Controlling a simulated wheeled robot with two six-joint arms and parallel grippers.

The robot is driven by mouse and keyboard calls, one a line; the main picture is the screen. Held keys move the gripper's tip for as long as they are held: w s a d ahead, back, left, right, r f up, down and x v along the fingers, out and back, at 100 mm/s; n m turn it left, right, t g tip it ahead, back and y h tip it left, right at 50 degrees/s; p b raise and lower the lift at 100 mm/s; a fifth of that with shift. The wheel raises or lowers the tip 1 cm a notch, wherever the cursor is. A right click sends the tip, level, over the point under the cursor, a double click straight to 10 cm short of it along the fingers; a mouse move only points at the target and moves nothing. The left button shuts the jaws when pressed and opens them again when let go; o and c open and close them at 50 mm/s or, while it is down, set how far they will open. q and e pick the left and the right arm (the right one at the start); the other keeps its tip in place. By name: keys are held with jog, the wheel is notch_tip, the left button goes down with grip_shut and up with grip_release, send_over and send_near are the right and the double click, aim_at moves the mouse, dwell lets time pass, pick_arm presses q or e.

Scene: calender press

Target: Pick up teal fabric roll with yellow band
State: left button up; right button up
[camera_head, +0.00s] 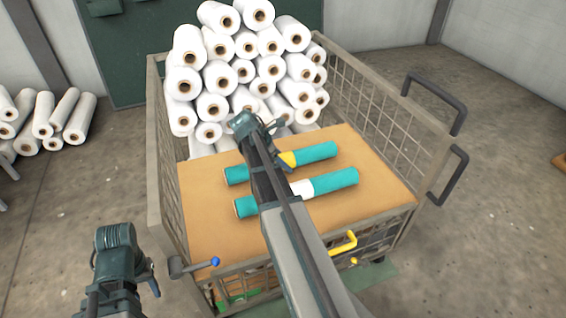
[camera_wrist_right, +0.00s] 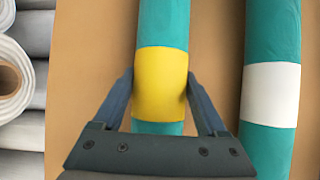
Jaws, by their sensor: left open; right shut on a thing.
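The teal fabric roll with the yellow band (camera_head: 317,153) lies on the brown board (camera_head: 378,188) in the cart, in front of the white rolls. Its yellow band (camera_wrist_right: 160,85) is between the fingers of my right gripper (camera_wrist_right: 160,95) in the right wrist view. The right gripper is shut on the roll at the band. In the head view my right arm hides part of the roll. A teal roll with a white band (camera_head: 335,182) lies beside it, nearer the cart's front. My left gripper (camera_head: 122,288) is open and empty, outside the cart at lower left.
A stack of white rolls (camera_head: 222,77) fills the back of the cart. The mesh cart (camera_head: 155,150) has side walls and black handles (camera_head: 437,98) at right. More white rolls (camera_head: 78,120) lie at far left. The floor at right is mostly clear.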

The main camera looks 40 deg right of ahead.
aim_at(283, 156)
grip_shut()
jog(key=shift+r, duration=0.1)
notch_tip(283, 156, up, 10)
jog(key=p, duration=1)
